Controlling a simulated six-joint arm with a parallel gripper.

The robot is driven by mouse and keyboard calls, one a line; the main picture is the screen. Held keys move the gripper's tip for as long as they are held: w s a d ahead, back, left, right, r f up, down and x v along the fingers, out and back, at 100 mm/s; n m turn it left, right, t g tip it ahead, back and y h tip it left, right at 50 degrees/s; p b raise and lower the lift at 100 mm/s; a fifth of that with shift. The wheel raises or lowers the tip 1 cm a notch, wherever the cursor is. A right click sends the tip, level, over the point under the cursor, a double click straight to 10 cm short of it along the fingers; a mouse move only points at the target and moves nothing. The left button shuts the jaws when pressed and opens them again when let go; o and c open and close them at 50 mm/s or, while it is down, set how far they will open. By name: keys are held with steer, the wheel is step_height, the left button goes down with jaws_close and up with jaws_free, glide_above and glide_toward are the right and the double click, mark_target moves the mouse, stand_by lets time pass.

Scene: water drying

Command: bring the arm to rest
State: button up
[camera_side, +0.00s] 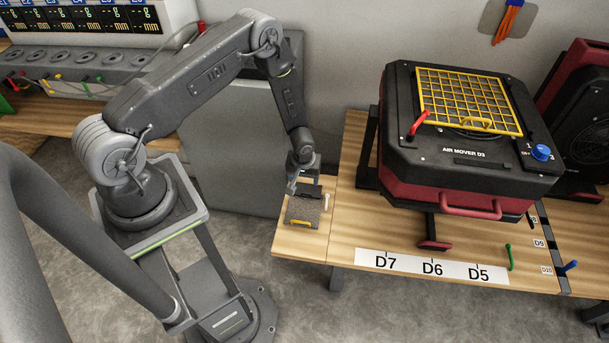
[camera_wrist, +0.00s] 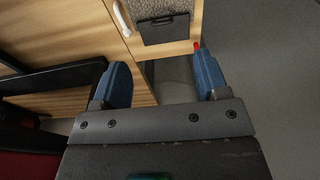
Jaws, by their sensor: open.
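My arm reaches over from its stand, bent at the elbow, with its forearm pointing down. My gripper (camera_side: 302,186) hangs over the left end of the wooden bench, by a small grey textured pad with a dark plate (camera_side: 303,210). In the wrist view my gripper (camera_wrist: 160,80) shows two blue fingers spread apart, with only the bench edge and floor visible between them. The grey pad (camera_wrist: 155,6) and its dark plate (camera_wrist: 166,29) lie beyond the fingertips. I cannot tell the exact height of the fingers above the bench.
A black and red air mover (camera_side: 461,135) with a yellow grille stands on the bench (camera_side: 350,228) to the right. A white handle (camera_side: 326,202) is beside the pad. A grey cabinet (camera_side: 235,145) stands behind my arm. A second air mover (camera_side: 585,120) is at far right.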

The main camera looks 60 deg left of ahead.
steer(key=d+r+m+t+y, duration=0.1)
steer(key=d+r+m+t, duration=0.2)
steer(key=r, duration=2.9)
steer(key=s+d+r+m+h, duration=0.1)
steer(key=s+d+r+m, duration=0.2)
steer(key=s+r, duration=0.5)
steer(key=s+d+r+m+t+h, duration=0.1)
steer(key=s+d+r+m, duration=0.2)
steer(key=s+r, duration=0.5)
steer(key=s+d, duration=0.1)
steer(key=s, duration=0.3)
steer(key=shift+s+d+r+t, duration=0.2)
steer(key=shift+s+r+t, duration=0.05)
steer(key=shift+r+t, duration=0.05)
